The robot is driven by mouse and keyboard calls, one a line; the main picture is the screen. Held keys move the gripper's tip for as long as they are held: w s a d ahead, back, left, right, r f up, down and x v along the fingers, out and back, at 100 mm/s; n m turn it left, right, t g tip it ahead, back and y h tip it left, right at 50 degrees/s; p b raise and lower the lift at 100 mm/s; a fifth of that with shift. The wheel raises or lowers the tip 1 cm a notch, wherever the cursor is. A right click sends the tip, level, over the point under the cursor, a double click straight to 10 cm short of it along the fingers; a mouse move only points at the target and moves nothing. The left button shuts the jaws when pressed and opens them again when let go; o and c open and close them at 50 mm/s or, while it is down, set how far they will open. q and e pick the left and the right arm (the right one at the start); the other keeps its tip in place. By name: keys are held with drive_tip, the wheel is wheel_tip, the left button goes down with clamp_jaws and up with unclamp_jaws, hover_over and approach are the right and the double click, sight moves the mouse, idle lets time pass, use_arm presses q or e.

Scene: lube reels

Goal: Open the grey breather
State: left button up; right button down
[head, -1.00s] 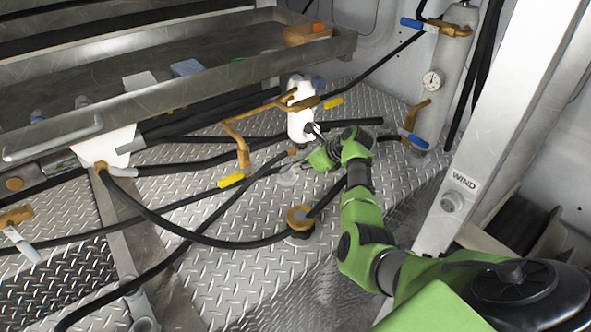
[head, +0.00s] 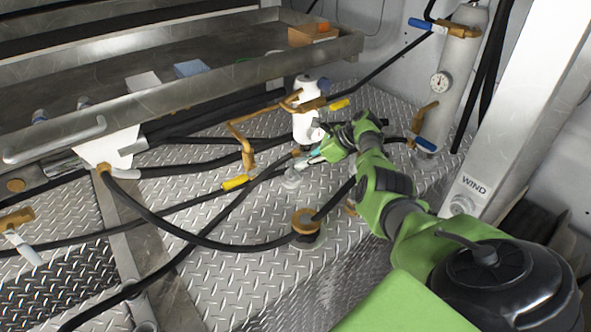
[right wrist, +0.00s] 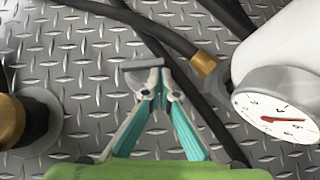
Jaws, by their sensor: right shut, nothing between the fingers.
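A small grey fitting (head: 292,180), which looks like the grey breather, stands on the diamond-plate floor below the white filter body. In the right wrist view a grey round cap with a bar across its top (right wrist: 137,78) shows just beyond the fingertips; it looks like the same part. My right gripper (head: 314,159) is shut and empty, close to the breather on its right side. Its teal-padded fingers come together at the tips (right wrist: 160,88) by the cap; I cannot tell whether they touch it. The fingers hide part of the cap. My left gripper is not in view.
The white filter body (head: 305,126) with a gauge (right wrist: 283,108) stands close to the right gripper. Black hoses cross the floor around it. A brass-collared cap (head: 306,222) is nearer. A metal tray (head: 190,95) overhangs at the back left. A white post (head: 500,110) stands at right.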

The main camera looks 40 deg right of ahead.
drive_tip(key=shift+w+d, duration=0.1)
drive_tip(key=shift+w, duration=0.5)
drive_tip(key=shift+w+b, duration=0.3)
drive_tip(key=shift+w, duration=0.05)
